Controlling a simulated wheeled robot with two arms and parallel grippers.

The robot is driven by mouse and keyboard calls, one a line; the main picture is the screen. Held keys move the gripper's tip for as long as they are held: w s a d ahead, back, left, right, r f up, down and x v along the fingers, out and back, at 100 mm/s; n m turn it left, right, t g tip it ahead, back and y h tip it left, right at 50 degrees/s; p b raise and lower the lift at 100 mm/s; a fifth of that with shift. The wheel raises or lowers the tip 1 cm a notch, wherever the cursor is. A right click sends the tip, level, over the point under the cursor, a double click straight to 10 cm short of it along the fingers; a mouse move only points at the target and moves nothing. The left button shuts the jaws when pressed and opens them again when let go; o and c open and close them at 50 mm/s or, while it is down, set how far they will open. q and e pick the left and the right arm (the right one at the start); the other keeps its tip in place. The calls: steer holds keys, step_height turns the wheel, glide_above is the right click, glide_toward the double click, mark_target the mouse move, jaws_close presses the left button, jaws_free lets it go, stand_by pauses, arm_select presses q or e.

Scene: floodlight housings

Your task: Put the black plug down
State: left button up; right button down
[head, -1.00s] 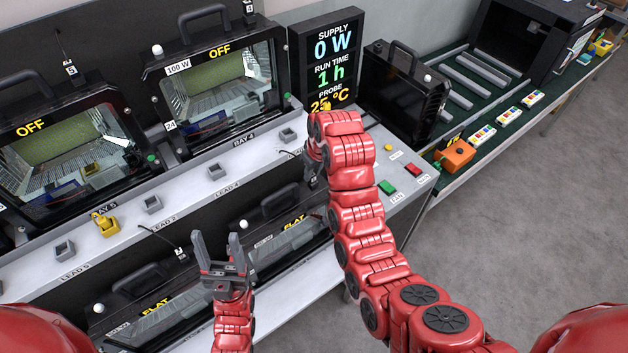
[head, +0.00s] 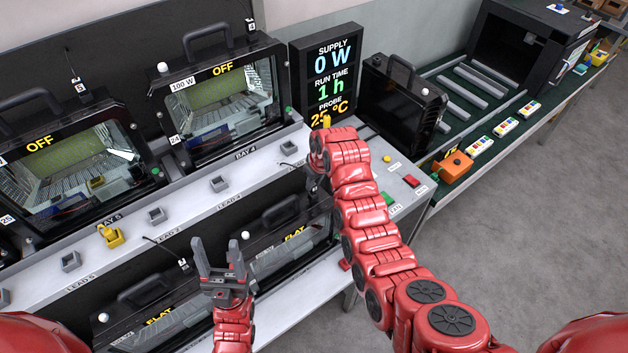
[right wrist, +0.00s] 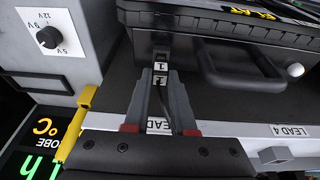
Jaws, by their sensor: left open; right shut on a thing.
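The black plug (right wrist: 160,71) with small white number tags is between the fingertips of my right gripper (right wrist: 160,88) in the right wrist view. The fingers are shut on it, just in front of a dark housing (right wrist: 225,25) with a handle. I cannot tell whether the plug touches the housing. In the head view my right arm's own wrist mostly hides this gripper and the plug. My left gripper (head: 221,262) is open and empty, in front of the lower row of housings (head: 165,300).
A grey ledge (head: 190,205) with small grey sockets (head: 219,184) and a yellow piece (head: 110,236) runs between the housing rows. A display (head: 328,75) reads 0 W. The right wrist view shows a voltage knob (right wrist: 48,37) and yellow bar (right wrist: 76,125) beside my gripper. Floor at right is clear.

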steer(key=c, duration=0.7)
jaws_free()
steer(key=shift+f, duration=0.1)
steer(key=shift+c, duration=0.2)
